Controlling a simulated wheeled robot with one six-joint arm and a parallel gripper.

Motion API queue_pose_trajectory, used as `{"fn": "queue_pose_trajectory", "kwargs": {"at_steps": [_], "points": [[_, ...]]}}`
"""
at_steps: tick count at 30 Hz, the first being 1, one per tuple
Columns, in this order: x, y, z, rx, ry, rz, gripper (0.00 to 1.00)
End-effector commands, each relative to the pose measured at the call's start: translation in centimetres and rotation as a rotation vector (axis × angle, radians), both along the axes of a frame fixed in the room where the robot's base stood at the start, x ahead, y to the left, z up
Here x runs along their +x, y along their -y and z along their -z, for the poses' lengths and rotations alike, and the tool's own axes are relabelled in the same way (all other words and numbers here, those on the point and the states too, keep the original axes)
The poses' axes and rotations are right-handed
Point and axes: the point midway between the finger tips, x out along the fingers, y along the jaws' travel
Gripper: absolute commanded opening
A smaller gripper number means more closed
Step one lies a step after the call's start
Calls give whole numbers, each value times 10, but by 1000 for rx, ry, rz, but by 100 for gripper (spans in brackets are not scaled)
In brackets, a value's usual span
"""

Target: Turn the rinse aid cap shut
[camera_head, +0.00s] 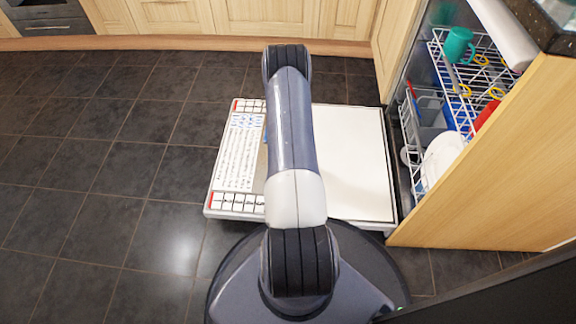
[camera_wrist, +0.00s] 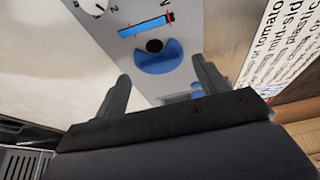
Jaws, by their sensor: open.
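The dishwasher door (camera_head: 350,165) lies open and flat, its pale inner face up. In the wrist view, a grey dispenser panel (camera_wrist: 113,36) on it carries a round blue part (camera_wrist: 160,63) with a dark centre, a blue bar (camera_wrist: 146,27) with red ends and a pale knob (camera_wrist: 92,6) cut by the top edge. I cannot tell for sure which of these is the rinse aid cap, or how far it is turned. My gripper (camera_wrist: 162,85) is open and empty, its fingers apart, below the blue part in the picture. My arm hides most of the panel in the head view.
Wire racks (camera_head: 432,105) at the right hold a green mug (camera_head: 459,45), a white plate (camera_head: 441,158) and other dishes. A printed label strip (camera_head: 239,155) runs along the door's left edge. A wooden cabinet side (camera_head: 490,170) stands at right. Dark floor at left is clear.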

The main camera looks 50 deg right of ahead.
Motion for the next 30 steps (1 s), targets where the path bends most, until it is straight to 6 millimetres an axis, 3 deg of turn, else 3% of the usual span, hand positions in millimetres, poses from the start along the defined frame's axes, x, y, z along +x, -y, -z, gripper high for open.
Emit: {"fn": "queue_pose_trajectory", "kwargs": {"at_steps": [4, 14, 30], "points": [[3, 4, 14, 0, 1, 2, 69], [4, 5, 16, 0, 0, 1, 69], [4, 5, 15, 0, 0, 1, 26]]}}
